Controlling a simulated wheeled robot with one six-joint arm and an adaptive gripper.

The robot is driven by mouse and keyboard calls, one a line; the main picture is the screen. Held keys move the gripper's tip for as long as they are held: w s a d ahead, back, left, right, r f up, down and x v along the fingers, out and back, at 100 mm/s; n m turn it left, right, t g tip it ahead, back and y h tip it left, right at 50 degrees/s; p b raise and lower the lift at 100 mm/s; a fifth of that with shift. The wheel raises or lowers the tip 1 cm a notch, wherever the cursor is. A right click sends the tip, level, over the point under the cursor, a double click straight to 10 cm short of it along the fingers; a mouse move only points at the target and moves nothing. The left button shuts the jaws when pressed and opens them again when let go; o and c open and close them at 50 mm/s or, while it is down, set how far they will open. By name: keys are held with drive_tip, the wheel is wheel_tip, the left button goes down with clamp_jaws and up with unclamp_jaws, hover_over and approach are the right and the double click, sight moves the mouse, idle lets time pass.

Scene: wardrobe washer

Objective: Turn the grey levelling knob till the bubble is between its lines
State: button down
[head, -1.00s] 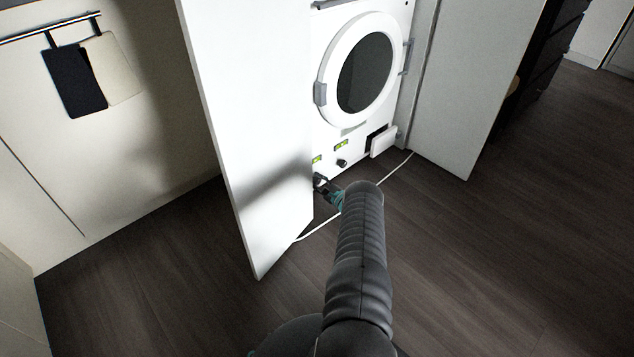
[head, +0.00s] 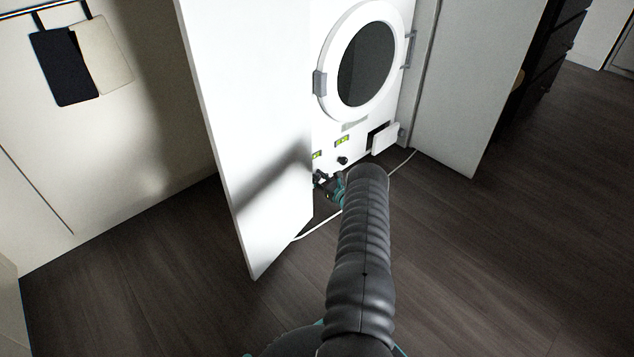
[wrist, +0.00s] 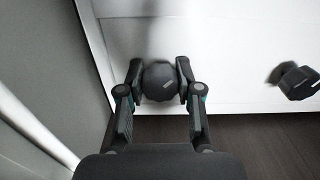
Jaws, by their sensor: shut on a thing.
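A dark grey knob (wrist: 160,83) sticks out low on the white washer front. In the wrist view my gripper (wrist: 158,80) is shut on it, one finger on each side. In the head view my gripper (head: 321,180) is at the lower left of the washer, beside the door edge, and the held knob is mostly hidden. A second dark knob (wrist: 294,81) is to the right, also visible in the head view (head: 343,160). Two green level vials, one left (head: 317,155) and one right (head: 342,141), sit above the knobs. Their bubbles are too small to read.
An open white cabinet door (head: 250,150) stands close at the left of my gripper. The washer (head: 360,110) has an open small flap (head: 386,138) at lower right. A white cable (head: 398,166) lies on the floor. The floor at right is clear.

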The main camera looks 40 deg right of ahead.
drive_tip(key=m, duration=0.3)
drive_tip(key=shift+m, duration=0.4)
drive_tip(key=m, duration=0.3)
drive_tip(key=shift+d+f+m, duration=0.1)
drive_tip(key=shift+m, duration=0.2)
drive_tip(key=m, duration=0.6)
drive_tip(key=shift+f, duration=0.1)
drive_tip(key=m, duration=0.7)
drive_tip(key=shift+f+m, duration=0.1)
drive_tip(key=shift+m, duration=0.2)
drive_tip(key=m, duration=0.6)
drive_tip(key=shift+f, duration=0.1)
drive_tip(key=shift+m, duration=0.3)
drive_tip(key=c, duration=0.7)
unclamp_jaws()
drive_tip(key=shift+c, duration=0.2)
